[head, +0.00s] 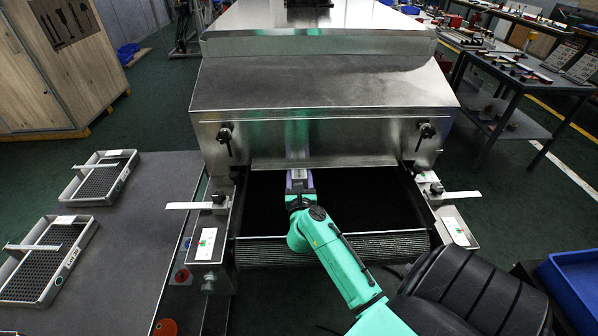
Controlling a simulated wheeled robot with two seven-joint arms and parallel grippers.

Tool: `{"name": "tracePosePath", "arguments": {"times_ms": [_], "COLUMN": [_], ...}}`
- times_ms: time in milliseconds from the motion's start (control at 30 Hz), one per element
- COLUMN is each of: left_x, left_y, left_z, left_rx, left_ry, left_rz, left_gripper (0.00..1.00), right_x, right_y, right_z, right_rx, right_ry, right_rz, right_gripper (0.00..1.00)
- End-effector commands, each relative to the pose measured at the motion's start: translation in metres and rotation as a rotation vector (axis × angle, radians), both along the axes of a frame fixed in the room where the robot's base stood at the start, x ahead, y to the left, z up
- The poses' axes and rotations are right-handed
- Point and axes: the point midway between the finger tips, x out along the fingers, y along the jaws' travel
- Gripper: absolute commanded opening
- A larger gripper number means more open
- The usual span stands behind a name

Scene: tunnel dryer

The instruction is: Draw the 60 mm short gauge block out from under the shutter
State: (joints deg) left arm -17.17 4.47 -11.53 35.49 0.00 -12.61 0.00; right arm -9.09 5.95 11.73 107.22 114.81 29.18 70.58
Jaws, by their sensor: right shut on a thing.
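The metal shutter (360,142) spans the dryer mouth, with its lower edge above the black belt (370,200). My right gripper (299,176) reaches in from the lower right and sits over the belt, its purple fingertips close to the shutter's lower edge. It is shut on a small light-grey piece, which I take to be the short gauge block (299,174). Most of the block is hidden by the fingers, and I cannot tell how far it reaches under the shutter. My left gripper is not in view.
Clamp knobs (225,136) (426,131) sit at both ends of the shutter. Flat pale bars (190,206) (461,195) stick out on each side of the mouth. Two trays (103,178) (46,258) lie on the grey table at left. A blue bin (577,282) stands at lower right.

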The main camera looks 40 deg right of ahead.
Motion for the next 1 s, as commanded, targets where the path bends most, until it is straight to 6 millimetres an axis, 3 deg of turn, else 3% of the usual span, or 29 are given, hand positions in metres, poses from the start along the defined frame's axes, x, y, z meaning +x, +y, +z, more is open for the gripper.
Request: {"name": "tracePosePath", "arguments": {"times_ms": [1000], "left_x": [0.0], "left_y": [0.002], "left_z": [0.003], "left_rx": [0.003], "left_ry": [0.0], "left_rz": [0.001], "left_gripper": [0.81], "right_x": [-0.031], "right_y": [0.023], "right_z": [-0.002], "right_rx": [0.002], "right_ry": [0.005], "right_rz": [0.0], "right_gripper": [0.0]}}
